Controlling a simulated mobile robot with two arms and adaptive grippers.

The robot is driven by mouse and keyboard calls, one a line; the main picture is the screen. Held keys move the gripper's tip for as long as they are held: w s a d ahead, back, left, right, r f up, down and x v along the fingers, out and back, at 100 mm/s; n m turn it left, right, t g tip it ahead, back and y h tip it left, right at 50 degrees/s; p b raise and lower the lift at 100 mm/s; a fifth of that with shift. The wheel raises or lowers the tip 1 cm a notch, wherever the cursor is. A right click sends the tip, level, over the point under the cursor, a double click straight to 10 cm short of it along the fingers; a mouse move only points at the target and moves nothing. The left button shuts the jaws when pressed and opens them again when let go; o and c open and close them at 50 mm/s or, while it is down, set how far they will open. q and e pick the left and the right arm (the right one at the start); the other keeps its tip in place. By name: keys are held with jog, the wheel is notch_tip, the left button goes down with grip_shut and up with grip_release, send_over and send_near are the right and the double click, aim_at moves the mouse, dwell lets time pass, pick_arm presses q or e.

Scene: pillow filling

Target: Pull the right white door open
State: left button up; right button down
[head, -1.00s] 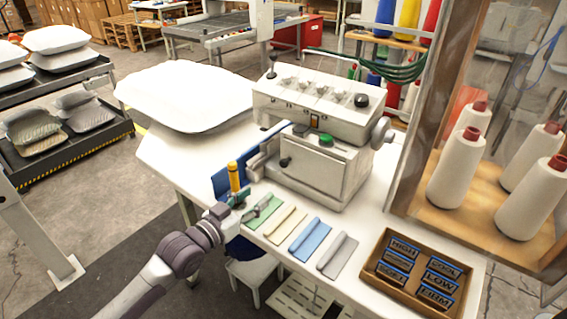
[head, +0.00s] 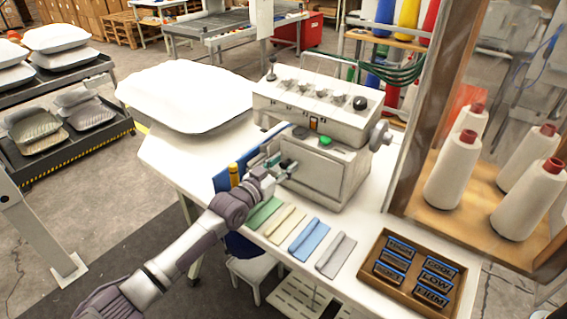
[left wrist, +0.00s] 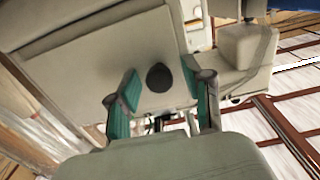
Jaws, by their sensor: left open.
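The white door (head: 322,182) is the front panel of the sewing machine's lower box, and it looks closed. In the left wrist view the door (left wrist: 95,55) fills the upper middle, with a round dark knob (left wrist: 160,77) on it. My left gripper (head: 288,168) is at the left part of the door in the head view and hides the knob there. In the left wrist view its teal fingertips (left wrist: 160,90) are open, one on each side of the knob, with gaps showing. My right gripper is not in view.
Folded cloth strips (head: 308,240) and a wooden tray of labels (head: 370,274) lie on the white table in front of the machine. A white pillow (head: 185,95) lies at the back left. A frame with thread cones (head: 455,170) stands at the right.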

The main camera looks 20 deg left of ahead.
pick_arm(q)
jog(key=shift+w+d, duration=0.1)
jog(key=shift+w, duration=0.1)
grip_shut()
dwell(0.5)
